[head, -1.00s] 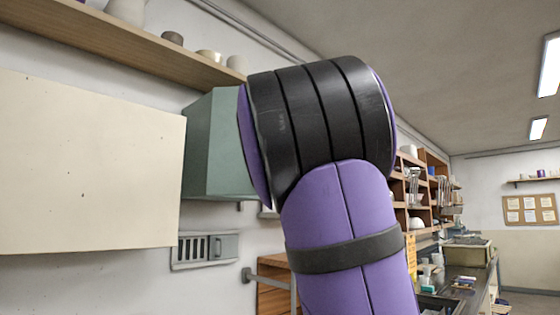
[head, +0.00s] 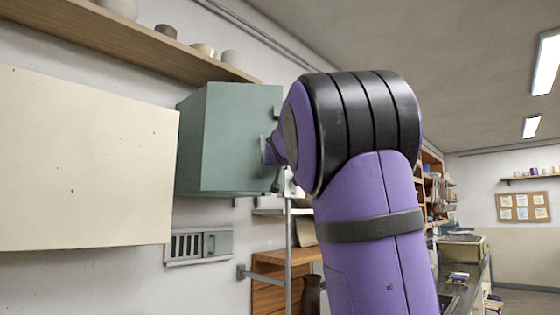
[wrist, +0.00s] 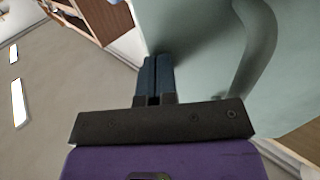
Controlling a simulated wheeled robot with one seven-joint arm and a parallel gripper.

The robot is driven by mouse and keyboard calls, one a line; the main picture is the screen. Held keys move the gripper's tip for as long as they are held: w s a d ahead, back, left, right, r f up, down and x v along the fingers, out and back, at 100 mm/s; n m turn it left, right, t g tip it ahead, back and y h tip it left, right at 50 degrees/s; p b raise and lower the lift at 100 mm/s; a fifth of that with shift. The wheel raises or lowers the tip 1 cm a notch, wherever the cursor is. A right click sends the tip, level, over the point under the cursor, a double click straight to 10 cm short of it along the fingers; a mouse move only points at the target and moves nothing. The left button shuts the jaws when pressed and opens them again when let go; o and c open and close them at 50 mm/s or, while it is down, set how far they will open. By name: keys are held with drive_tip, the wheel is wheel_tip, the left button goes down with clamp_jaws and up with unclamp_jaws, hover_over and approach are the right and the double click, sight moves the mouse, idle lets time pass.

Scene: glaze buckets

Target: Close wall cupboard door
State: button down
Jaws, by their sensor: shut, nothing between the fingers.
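The green wall cupboard (head: 192,145) hangs on the wall left of my arm in the head view. Its door (head: 232,130) faces me, with a bar handle (head: 263,150) near the right edge. I cannot tell whether the door is fully closed; my arm covers part of its right side. In the wrist view, the pale green door surface (wrist: 195,30) fills the upper right, with the curved handle (wrist: 258,50) on it. My gripper (wrist: 156,62) is shut and empty, left of the handle and close to the door. I cannot tell whether it touches.
A cream panel (head: 85,160) is on the wall at left. A wooden shelf (head: 130,45) with pots runs above the cupboard. A grey vent (head: 198,246) is below. A wooden unit (head: 285,262) stands lower down. Open room lies to the right.

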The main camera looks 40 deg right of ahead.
drive_tip(key=w+d+n+t+y, duration=0.2)
drive_tip(key=w+d+n+y, duration=0.2)
drive_tip(key=w+y, duration=0.2)
drive_tip(key=w+d+n+t+y, duration=0.2)
drive_tip(key=w+d+n+y, duration=0.2)
drive_tip(key=w+y, duration=0.3)
drive_tip(key=shift+w+n+t, duration=0.3)
drive_tip(key=shift+w+n, duration=0.2)
drive_tip(key=shift+w, duration=0.75)
idle(1.3)
drive_tip(key=shift+a+r, duration=0.15)
drive_tip(key=shift+r, duration=0.1)
idle(0.3)
drive_tip(key=shift+f, duration=0.1)
